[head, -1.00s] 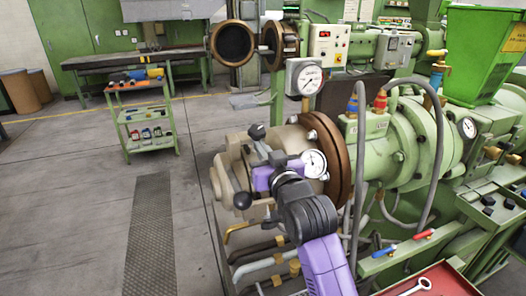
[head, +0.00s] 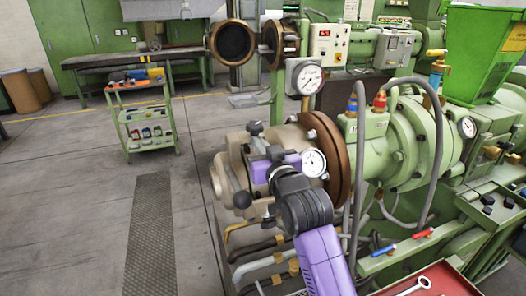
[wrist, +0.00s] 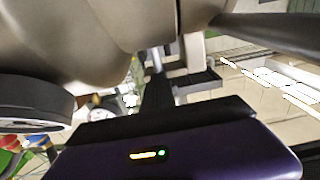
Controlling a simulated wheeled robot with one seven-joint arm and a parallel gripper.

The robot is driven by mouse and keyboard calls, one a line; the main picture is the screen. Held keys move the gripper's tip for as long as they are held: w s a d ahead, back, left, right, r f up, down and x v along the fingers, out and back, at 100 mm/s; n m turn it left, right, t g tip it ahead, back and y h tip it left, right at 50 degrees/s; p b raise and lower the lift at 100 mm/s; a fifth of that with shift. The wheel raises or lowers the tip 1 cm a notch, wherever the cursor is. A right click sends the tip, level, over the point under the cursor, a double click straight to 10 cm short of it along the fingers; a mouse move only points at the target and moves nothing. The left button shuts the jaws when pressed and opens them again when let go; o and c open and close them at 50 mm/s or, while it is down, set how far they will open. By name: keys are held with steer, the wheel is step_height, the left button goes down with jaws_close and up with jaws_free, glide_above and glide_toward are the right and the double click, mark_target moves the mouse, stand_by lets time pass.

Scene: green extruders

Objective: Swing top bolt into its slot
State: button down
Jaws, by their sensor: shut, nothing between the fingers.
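The beige die head (head: 238,165) is at the left end of the green extruder, against a brown flange ring. The top bolt, with its dark grey end (head: 255,128), stands near the head's upper left edge and leans slightly. My gripper (head: 274,160) is close to the head's front, just below and right of that bolt. It is shut and empty; its fingertips are partly hidden. In the wrist view the beige head (wrist: 90,40) fills the upper part and my dark gripper fingers (wrist: 157,90) are close under it. I cannot tell whether they touch the bolt; its slot is not clearly visible.
A dark ball knob (head: 242,199) sticks out at the head's lower left. A gauge (head: 313,163) is close right of my gripper, another (head: 305,77) above. Pipes and grey hoses (head: 437,150) lie below and right. The floor at left is clear beside a green cart (head: 145,115).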

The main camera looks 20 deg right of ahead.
steer(key=shift+w+r, duration=0.1)
steer(key=shift+r, duration=0.1)
steer(key=shift+w+r, duration=0.25)
steer(key=shift+r, duration=0.05)
steer(key=shift+w+f, duration=0.35)
steer(key=shift+w, duration=0.05)
steer(key=s+p, duration=0.3)
steer(key=s, duration=1)
steer(key=shift+s+p, duration=0.15)
steer(key=shift+p, duration=0.2)
stand_by(0.4)
